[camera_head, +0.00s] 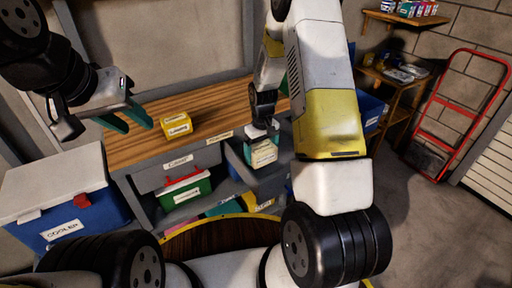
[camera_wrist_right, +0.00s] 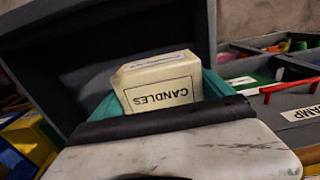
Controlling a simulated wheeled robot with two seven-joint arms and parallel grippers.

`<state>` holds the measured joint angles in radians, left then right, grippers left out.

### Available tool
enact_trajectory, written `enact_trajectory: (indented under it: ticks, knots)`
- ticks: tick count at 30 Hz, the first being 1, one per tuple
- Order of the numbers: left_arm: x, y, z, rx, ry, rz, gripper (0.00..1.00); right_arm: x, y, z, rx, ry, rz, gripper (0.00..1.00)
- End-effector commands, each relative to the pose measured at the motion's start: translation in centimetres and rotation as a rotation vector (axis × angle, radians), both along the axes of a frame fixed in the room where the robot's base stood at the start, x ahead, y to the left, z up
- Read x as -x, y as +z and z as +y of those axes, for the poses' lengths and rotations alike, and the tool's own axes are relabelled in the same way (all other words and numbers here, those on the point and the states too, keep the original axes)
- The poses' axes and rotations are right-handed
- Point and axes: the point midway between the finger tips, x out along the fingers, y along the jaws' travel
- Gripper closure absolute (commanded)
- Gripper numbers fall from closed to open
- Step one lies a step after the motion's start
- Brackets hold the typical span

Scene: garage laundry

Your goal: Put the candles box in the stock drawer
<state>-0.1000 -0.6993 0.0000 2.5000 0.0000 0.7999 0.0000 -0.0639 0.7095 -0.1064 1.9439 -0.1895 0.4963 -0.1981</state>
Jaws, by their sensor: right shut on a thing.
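The cream candles box (camera_wrist_right: 160,85), its CANDLES label upside down in the right wrist view, sits between the teal fingers of my right gripper (camera_wrist_right: 160,92), which is shut on it. In the head view the candles box (camera_head: 263,155) hangs below my right gripper (camera_head: 262,140), in front of the bench edge. Grey drawer walls (camera_wrist_right: 125,40) show behind the box; I cannot tell whether it is inside or above that drawer. My left gripper (camera_head: 124,117) is open and empty near the bench's left end. I cannot clearly read a stock label.
A yellow box (camera_head: 176,124) stands on the wooden workbench (camera_head: 215,105). A blue cooler (camera_head: 75,215) stands left, a red hand truck (camera_head: 455,110) right.

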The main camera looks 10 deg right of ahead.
Motion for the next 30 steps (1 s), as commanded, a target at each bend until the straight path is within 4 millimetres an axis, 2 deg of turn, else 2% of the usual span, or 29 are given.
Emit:
enact_trajectory:
  ticks: [1, 7, 13, 24, 25, 26, 27, 30]
  knots:
    - [0.0, 0.0, 0.0, 0.0, 0.0, 0.0, 0.64, 0.0, -0.7, 0.0, 0.001, 0.0, 0.002, 0.55]
    - [0.0, 0.0, 0.0, 0.0, 0.0, -0.001, 0.64, 0.0, -2.2, 0.0, 0.001, -0.001, 0.002, 0.55]
    - [0.0, 0.0, 0.0, 0.0, 0.0, -0.001, 0.64, 0.0, -4.9, 0.0, 0.0, -0.001, 0.001, 0.55]
    - [0.0, 0.0, 0.0, 0.0, 0.0, -0.001, 0.64, 0.0, -5.4, 0.0, 0.001, -0.001, -0.001, 0.55]
    - [0.0, 0.0, 0.0, 0.0, 0.0, -0.001, 0.64, 0.0, -5.4, 0.0, 0.001, -0.001, -0.001, 0.07]
    - [0.0, 0.0, 0.0, 0.0, 0.0, -0.001, 0.64, 0.0, -5.4, 0.0, 0.001, -0.001, -0.001, 0.02]
    - [0.0, 0.0, 0.0, 0.0, 0.0, -0.001, 0.64, 0.0, -5.4, 0.0, 0.001, -0.001, -0.001, 0.0]
    - [0.0, 0.0, 0.0, 0.0, 0.0, -0.001, 0.64, 0.0, -5.4, 0.0, 0.001, -0.001, -0.001, 0.0]
